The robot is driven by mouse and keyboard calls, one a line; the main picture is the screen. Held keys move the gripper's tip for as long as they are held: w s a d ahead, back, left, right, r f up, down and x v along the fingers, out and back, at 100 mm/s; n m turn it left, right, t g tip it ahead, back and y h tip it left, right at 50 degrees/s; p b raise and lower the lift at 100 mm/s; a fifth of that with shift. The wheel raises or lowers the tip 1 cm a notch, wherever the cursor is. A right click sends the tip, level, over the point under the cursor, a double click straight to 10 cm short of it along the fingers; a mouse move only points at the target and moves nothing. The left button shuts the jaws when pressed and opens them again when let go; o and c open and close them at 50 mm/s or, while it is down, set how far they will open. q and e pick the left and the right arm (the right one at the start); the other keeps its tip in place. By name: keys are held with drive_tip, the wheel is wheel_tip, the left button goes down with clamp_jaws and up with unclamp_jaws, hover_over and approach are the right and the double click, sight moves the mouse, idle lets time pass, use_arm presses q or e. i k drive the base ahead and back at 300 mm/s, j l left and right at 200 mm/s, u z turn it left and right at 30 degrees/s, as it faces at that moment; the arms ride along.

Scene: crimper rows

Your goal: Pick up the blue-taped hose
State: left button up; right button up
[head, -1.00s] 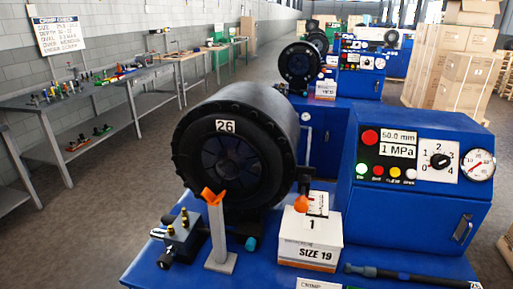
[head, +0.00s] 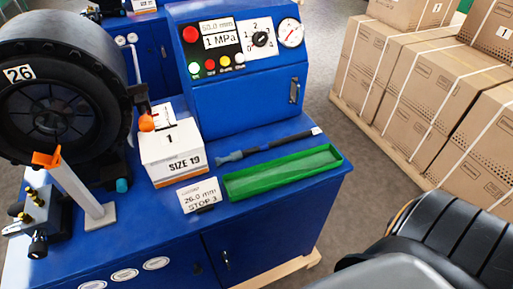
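A black hose (head: 275,144) lies on the blue bench top in front of the control cabinet, behind a green tray. Its left end has a blue-grey piece, and a small white mark shows at its right end. I cannot tell whether the blue-grey part is tape or a fitting. The hose lies slanted, rising to the right, and nothing holds it. Neither gripper is in view. A dark ribbed part and a grey part at the lower right seem to be my own arm.
The green tray (head: 283,174) looks empty. A SIZE 19 box (head: 170,155) and a STOP 3 card (head: 199,195) stand left of it. The crimper (head: 60,90) is at the left, the blue cabinet (head: 245,100) behind the hose. Strapped cartons (head: 430,90) stand at the right.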

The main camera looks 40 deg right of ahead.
sight(236, 156)
drive_tip(key=l+z, duration=0.4)
drive_tip(key=l, duration=1.05)
